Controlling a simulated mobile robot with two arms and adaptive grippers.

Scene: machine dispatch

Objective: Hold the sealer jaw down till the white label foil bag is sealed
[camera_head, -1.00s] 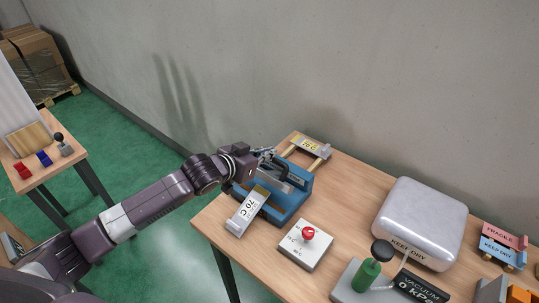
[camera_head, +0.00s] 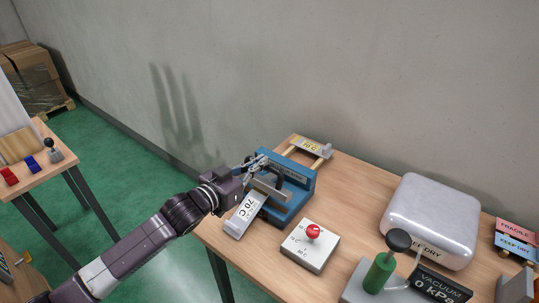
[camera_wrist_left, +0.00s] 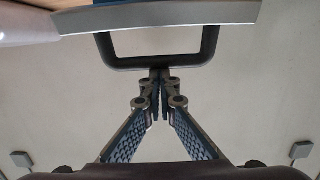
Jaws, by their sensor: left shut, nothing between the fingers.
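The blue sealer (camera_head: 301,190) stands at the left end of the wooden table, with a grey jaw bar and a dark handle (camera_head: 266,182) facing my left arm. My left gripper (camera_head: 262,160) is shut and empty beside the handle. In the left wrist view the closed fingertips (camera_wrist_left: 161,74) are just below the dark U-shaped handle (camera_wrist_left: 157,66), under the grey jaw bar (camera_wrist_left: 160,17); contact is unclear. A puffy silver bag (camera_head: 432,214) with a pale KEEP DRY label lies farther right. Whether the jaw is fully down is unclear.
A white box with a red knob (camera_head: 313,232) sits in front of the sealer. The wall is behind.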

